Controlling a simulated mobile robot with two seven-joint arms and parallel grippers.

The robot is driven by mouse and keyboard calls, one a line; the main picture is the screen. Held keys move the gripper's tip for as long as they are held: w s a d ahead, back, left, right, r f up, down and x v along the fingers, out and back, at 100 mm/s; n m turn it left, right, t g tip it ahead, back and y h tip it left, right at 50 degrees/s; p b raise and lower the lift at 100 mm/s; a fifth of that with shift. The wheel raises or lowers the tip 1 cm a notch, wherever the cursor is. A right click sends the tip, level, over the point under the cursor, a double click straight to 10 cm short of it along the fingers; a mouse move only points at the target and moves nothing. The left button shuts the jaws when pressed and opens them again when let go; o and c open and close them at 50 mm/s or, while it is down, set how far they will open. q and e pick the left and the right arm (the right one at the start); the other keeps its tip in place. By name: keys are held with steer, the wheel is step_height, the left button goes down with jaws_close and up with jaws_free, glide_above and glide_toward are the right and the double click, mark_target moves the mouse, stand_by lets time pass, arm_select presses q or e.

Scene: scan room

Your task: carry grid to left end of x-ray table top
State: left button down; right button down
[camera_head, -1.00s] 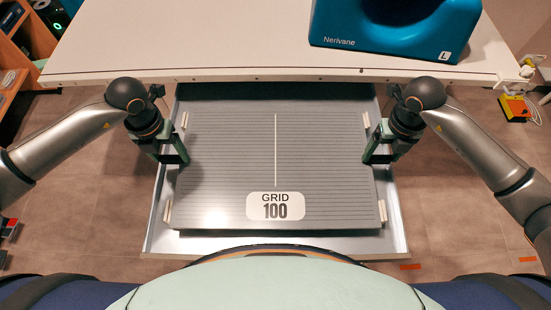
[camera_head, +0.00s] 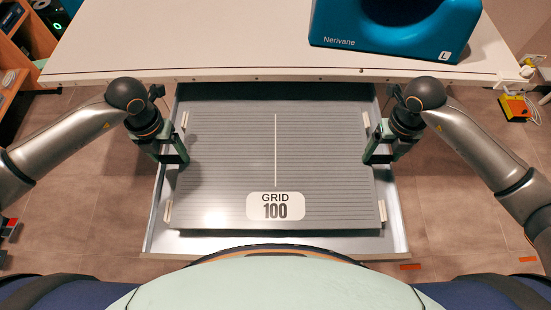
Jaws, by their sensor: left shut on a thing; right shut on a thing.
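The grid (camera_head: 230,165) is a flat grey striped plate with a white centre line and a label reading GRID 100. It is in or just above an open drawer tray (camera_head: 398,225) below the table's front edge; whether it touches the tray floor I cannot tell. My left gripper (camera_head: 180,160) is shut on the grid's left edge. My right gripper (camera_head: 370,157) is shut on its right edge. The white x-ray table top (camera_head: 200,40) lies beyond the drawer, and its left end shows at the upper left.
A blue Nerivane block (camera_head: 395,30) marked L stands on the table top, right of centre. The table top left of it is clear. A shelf (camera_head: 18,50) stands at the upper left. A yellow-orange box (camera_head: 515,108) is at the right end.

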arm_select(q)
steer(key=shift+w+r, duration=0.1)
steer(key=shift+r, duration=0.05)
arm_select(e)
steer(key=shift+w+r, duration=0.1)
steer(key=shift+r, duration=0.05)
